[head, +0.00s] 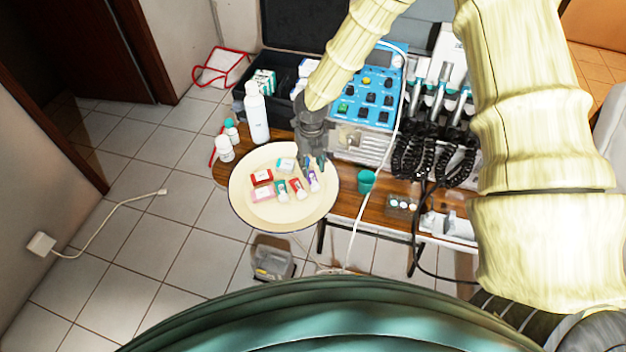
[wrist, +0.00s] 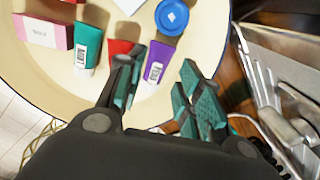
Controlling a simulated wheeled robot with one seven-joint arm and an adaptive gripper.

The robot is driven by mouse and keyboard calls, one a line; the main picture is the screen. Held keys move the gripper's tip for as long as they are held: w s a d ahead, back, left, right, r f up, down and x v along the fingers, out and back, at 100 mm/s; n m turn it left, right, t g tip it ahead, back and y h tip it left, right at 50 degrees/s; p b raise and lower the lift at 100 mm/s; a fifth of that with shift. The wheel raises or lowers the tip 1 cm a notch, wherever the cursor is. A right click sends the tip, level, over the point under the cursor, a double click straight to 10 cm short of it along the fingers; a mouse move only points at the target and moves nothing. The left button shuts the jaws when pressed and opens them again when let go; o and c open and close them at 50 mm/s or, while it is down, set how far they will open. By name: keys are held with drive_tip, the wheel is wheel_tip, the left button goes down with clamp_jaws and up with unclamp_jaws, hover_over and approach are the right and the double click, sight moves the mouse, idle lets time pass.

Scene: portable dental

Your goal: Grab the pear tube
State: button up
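Three small tubes lie on a round cream tray (head: 275,225): a green one (head: 281,190), a red one (head: 297,189) and a purple one (head: 313,181). No readable label shows which is the pear tube. In the wrist view the green tube (wrist: 86,48) has a barcode, the red tube (wrist: 117,49) is partly hidden behind a finger, and the purple tube (wrist: 158,62) lies just beyond the gap between my fingers. My gripper (wrist: 160,86) is open and empty over the tray's edge. In the head view my gripper (head: 313,162) is by the purple tube.
The tray also holds a red box (head: 262,177), a pink-and-white box (head: 262,193), a small teal-and-white box (head: 286,164) and a round blue item (wrist: 171,17). Bottles (head: 257,118) stand behind it. The blue dental unit (head: 368,95) and a green cup (head: 366,180) are on the right.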

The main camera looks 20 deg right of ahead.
sight(311, 174)
drive_tip(key=shift+w+f+p, duration=0.1)
drive_tip(key=shift+f+p, duration=0.75)
drive_tip(key=shift+f, duration=1.75)
drive_tip(key=c, duration=0.6)
